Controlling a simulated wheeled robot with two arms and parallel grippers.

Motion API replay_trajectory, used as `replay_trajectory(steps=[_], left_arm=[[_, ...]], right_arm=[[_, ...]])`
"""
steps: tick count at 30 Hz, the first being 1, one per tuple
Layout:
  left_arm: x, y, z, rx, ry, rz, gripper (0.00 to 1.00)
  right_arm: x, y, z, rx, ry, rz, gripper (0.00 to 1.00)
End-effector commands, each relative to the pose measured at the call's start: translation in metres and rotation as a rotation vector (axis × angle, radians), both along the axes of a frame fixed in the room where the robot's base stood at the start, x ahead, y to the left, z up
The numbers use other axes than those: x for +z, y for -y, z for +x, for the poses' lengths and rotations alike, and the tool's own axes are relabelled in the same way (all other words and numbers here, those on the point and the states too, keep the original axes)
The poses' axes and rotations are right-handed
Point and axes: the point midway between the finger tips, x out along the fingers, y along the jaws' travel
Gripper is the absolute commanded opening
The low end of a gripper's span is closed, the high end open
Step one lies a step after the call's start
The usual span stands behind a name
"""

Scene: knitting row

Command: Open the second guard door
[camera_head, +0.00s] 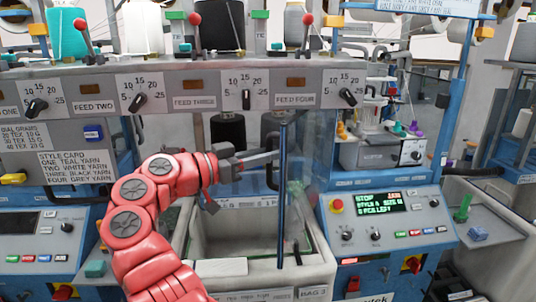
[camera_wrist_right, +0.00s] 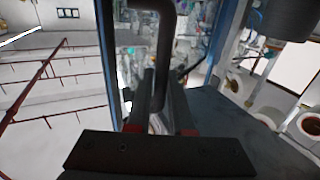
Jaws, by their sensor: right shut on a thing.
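The guard door is a clear panel (camera_head: 308,158) with a narrow blue upright edge (camera_head: 282,205), in front of the middle machine bay in the head view. It seems to stand at an angle to the machine front; how far is hard to tell. My right gripper (camera_head: 262,160), on the red arm, is at the door's blue edge, near its upper part. In the right wrist view, its two fingers (camera_wrist_right: 160,98) are shut on a dark bent handle (camera_wrist_right: 167,45). The door's blue frame also shows there (camera_wrist_right: 106,60). My left gripper is not in view.
A grey control panel with dials (camera_head: 190,92) runs above the bay. A light bin (camera_head: 225,245) lies below the door. A blue machine with a lit screen (camera_head: 380,203) stands at right, another console (camera_head: 35,240) at left. Yarn cones line the top.

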Motion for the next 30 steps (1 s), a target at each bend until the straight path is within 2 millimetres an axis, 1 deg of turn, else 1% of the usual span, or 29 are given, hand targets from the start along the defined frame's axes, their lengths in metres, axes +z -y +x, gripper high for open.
replay_trajectory(steps=[5, 6, 10, 11, 20, 23, 26, 30], left_arm=[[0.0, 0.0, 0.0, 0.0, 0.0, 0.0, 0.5], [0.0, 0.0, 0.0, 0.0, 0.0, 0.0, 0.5], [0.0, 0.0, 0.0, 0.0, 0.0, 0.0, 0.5], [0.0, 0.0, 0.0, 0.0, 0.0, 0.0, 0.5], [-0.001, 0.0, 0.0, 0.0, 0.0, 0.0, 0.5], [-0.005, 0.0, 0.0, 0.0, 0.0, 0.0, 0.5], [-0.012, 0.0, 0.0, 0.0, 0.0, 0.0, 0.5], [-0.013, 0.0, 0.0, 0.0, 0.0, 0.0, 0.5]], right_arm=[[0.002, 0.003, 0.001, -0.003, 0.003, -0.002, 0.0], [0.002, 0.003, 0.001, -0.003, 0.003, -0.002, 0.23], [0.001, 0.002, 0.001, -0.002, 0.002, -0.001, 0.47], [0.001, 0.002, 0.001, -0.002, 0.001, -0.002, 0.5], [0.0, -0.001, 0.0, 0.0, 0.0, -0.001, 0.5], [-0.002, -0.008, -0.004, 0.001, -0.002, -0.002, 0.5], [-0.002, -0.019, -0.013, 0.003, 0.001, -0.003, 0.5], [-0.001, -0.031, -0.02, 0.001, -0.003, -0.001, 0.5]])
